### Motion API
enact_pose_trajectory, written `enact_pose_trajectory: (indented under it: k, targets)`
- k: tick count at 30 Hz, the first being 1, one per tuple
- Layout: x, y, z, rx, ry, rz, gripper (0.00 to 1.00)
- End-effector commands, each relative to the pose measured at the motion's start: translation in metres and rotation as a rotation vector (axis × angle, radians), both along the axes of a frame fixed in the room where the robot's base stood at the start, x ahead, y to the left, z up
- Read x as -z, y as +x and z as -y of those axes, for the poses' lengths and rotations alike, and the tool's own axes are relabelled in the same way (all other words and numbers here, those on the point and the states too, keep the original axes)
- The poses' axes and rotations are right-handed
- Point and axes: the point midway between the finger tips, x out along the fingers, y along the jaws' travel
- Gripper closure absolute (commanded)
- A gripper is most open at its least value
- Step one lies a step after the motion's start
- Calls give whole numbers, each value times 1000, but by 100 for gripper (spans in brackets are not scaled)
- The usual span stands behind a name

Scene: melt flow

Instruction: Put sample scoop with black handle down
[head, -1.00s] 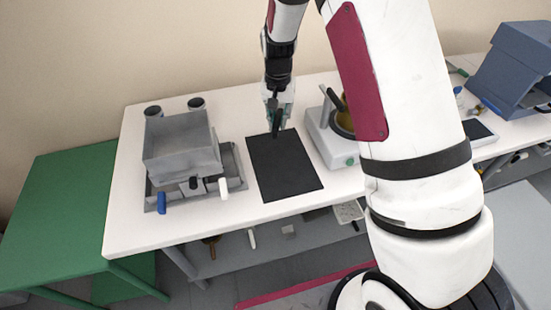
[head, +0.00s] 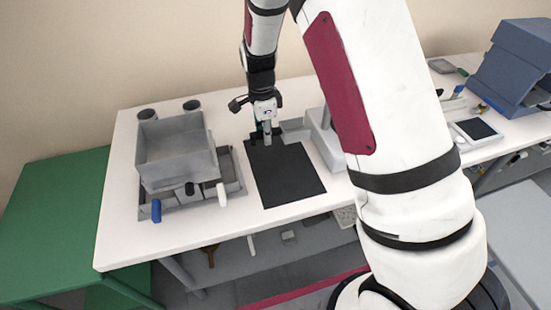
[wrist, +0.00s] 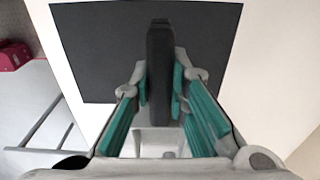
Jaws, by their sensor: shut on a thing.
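My gripper (head: 266,132) is over the far end of a black mat (head: 290,185) on the white table. In the wrist view my gripper (wrist: 160,88) has its teal-padded fingers closed on both sides of a black handle (wrist: 159,45), the handle of the sample scoop. The handle points up the picture over the black mat (wrist: 100,45). A pale part shows low between the fingers; I cannot tell whether it is the scoop's bowl. In the head view the scoop is mostly hidden by my gripper, and its gap to the mat cannot be told.
Left of the mat stands a grey box (head: 175,150) on a tray with blue, black and white handles in front. Two dark-topped cups (head: 191,106) stand behind it. Right of the mat is a white device (head: 325,138), partly behind my arm. The mat's near part is clear.

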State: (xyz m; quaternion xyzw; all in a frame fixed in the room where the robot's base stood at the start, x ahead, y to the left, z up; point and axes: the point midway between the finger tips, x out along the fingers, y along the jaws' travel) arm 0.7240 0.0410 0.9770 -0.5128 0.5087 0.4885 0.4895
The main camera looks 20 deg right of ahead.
Motion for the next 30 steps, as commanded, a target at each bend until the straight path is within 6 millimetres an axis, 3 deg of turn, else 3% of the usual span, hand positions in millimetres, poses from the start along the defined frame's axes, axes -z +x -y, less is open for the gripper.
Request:
enact_pose_trajectory:
  k: [6,21,30]
  targets:
    - [39,-3,1,5,0,-6,100]
    - [90,-2,1,4,0,-4,100]
    - [94,-1,0,3,0,-2,100]
